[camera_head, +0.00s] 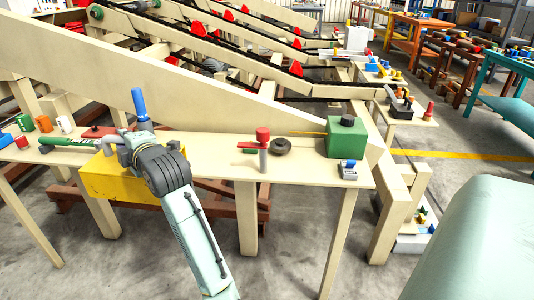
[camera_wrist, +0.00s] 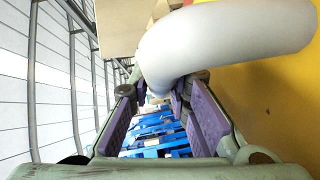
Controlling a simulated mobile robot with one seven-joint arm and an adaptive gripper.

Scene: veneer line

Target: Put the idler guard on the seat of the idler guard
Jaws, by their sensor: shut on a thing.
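The idler guard appears to be the yellow box-like piece (camera_head: 125,178) at the front edge of the bench, beneath my gripper (camera_head: 122,146). In the wrist view its yellow side (camera_wrist: 285,100) fills the right. A thick pale curved handle (camera_wrist: 225,40) runs from the upper right down between the purple-padded fingers of my gripper (camera_wrist: 157,94). My gripper is shut on this handle. The fingertips are partly hidden behind it. I cannot make out the guard's seat with certainty, and cannot tell whether the guard touches the bench.
The narrow cream bench (camera_head: 220,158) bears a red-handled clamp (camera_head: 263,147), a dark round knob (camera_head: 281,146), a green block (camera_head: 347,137) and a small device (camera_head: 348,169). A blue upright handle (camera_head: 139,104) and green bar (camera_head: 70,142) stand near my gripper. A sloping beam (camera_head: 200,95) rises behind.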

